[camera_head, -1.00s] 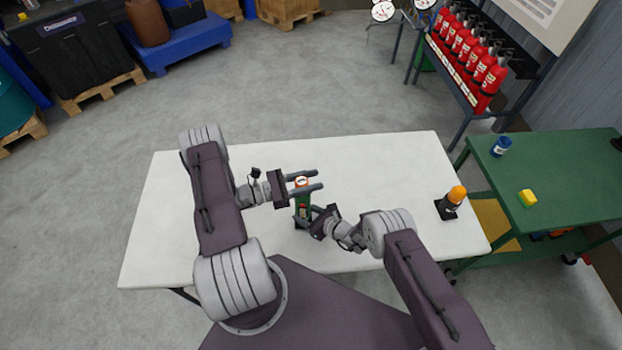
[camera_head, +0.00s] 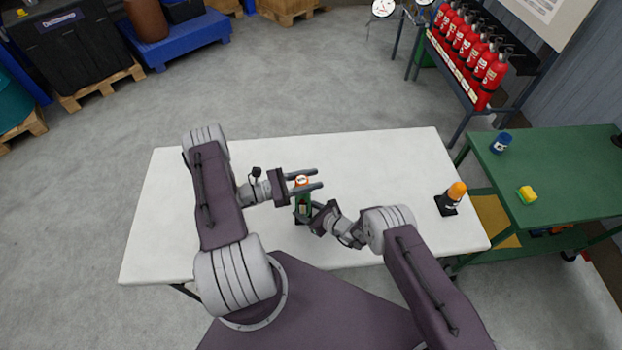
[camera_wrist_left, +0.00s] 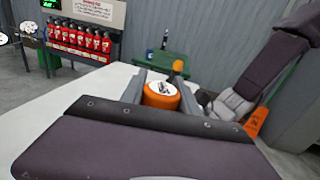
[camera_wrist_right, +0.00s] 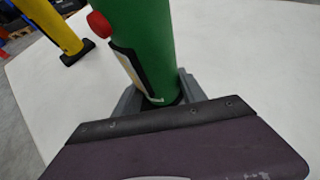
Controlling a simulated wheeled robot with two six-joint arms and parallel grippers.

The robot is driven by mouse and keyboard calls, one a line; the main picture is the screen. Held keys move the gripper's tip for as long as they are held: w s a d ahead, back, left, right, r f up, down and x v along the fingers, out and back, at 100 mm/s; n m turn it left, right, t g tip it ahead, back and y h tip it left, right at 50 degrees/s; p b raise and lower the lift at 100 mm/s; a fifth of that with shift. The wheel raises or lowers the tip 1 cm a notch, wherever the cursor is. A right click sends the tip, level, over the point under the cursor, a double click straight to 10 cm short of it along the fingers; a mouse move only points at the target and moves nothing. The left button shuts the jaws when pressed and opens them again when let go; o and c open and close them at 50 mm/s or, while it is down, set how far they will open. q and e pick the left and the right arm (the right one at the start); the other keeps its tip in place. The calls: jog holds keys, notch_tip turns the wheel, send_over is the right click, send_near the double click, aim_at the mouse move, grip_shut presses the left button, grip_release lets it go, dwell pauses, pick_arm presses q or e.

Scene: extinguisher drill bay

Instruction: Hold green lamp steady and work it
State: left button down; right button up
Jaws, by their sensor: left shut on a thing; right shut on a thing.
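The green lamp (camera_head: 302,206) stands on the white table (camera_head: 385,160), with an orange top (camera_wrist_left: 160,95) that carries a white label. My left gripper (camera_head: 319,179) is shut around its upper end, one finger on each side of the orange top. My right gripper (camera_head: 306,212) is shut on the lower green body, just above the table. The right wrist view shows the green body (camera_wrist_right: 143,40) between the fingers, with a red button (camera_wrist_right: 99,24) on its side and a pale label panel. The gripper partly hides the lamp's foot.
An orange-topped lamp (camera_head: 453,195) on a black base stands at the table's right end. A yellow object with a black foot (camera_wrist_right: 62,35) stands nearby in the right wrist view. A green bench (camera_head: 570,180) holds a blue can (camera_head: 501,143) and a yellow block (camera_head: 527,196).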

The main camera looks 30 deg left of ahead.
pick_arm(q)
jog(key=shift+f, duration=0.6)
jog(key=c, duration=0.8)
grip_release()
jog(key=shift+c, duration=0.2)
notch_tip(320, 180, up, 10)
pick_arm(e)
jog(key=o, duration=1)
jog(key=shift+o, duration=0.2)
